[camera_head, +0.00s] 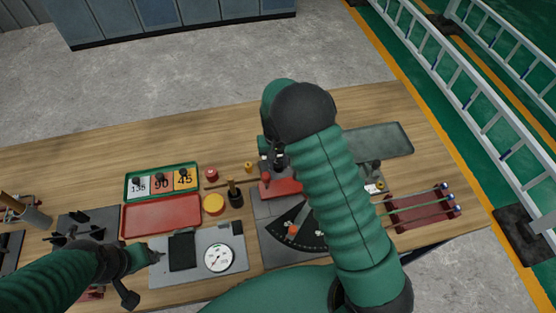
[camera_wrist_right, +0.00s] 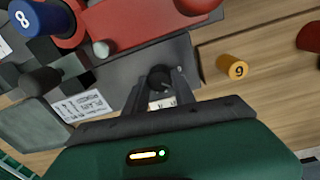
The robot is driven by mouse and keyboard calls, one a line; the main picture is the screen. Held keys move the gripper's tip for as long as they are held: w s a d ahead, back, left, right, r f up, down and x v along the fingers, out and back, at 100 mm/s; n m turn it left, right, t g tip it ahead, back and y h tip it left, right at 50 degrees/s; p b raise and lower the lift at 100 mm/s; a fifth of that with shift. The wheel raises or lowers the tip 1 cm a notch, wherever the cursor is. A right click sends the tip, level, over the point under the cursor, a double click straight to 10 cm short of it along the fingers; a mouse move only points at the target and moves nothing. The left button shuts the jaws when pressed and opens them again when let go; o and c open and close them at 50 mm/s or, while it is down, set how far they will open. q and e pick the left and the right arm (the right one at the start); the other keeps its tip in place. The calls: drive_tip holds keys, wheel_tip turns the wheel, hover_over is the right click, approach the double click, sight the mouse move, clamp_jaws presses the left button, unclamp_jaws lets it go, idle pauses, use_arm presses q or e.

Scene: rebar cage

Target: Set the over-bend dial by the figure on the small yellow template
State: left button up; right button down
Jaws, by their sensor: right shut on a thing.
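A small yellow plate marked 45 (camera_head: 184,180) lies at the right end of a green tray (camera_head: 127,191), beside plates marked 90 and 135. A round white dial (camera_head: 217,258) with a dark pointer is on a grey plate at the front; its figures are too small to read. My right gripper (camera_wrist_right: 161,84) is shut on a dark round knob (camera_wrist_right: 160,76) over the grey fixture. In the head view my right gripper (camera_head: 276,162) is partly hidden by my arm. My left gripper (camera_head: 150,256) is at the left edge of the dial's plate; its fingers are unclear.
A yellow peg (camera_wrist_right: 232,68) marked 6 or 9 stands beside my right gripper. A blue cylinder marked 8 (camera_wrist_right: 38,20) and a red block (camera_wrist_right: 130,22) are close by. A red tray (camera_head: 160,216), a black angle scale (camera_head: 290,240) and a rod rack (camera_head: 420,208) share the bench.

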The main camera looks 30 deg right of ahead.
sight(276, 163)
drive_tip(key=shift+w+r+m+p, duration=0.1)
drive_tip(key=shift+m+p, duration=0.45)
drive_tip(key=shift+m, duration=1.35)
drive_tip(key=c, duration=1)
unclamp_jaws()
drive_tip(key=shift+c, duration=0.2)
wheel_tip(276, 163, up, 17)
drive_tip(key=b, duration=0.1)
drive_tip(key=shift+w+a, duration=0.25)
drive_tip(key=shift+a, duration=0.05)
drive_tip(key=shift+f, duration=0.2)
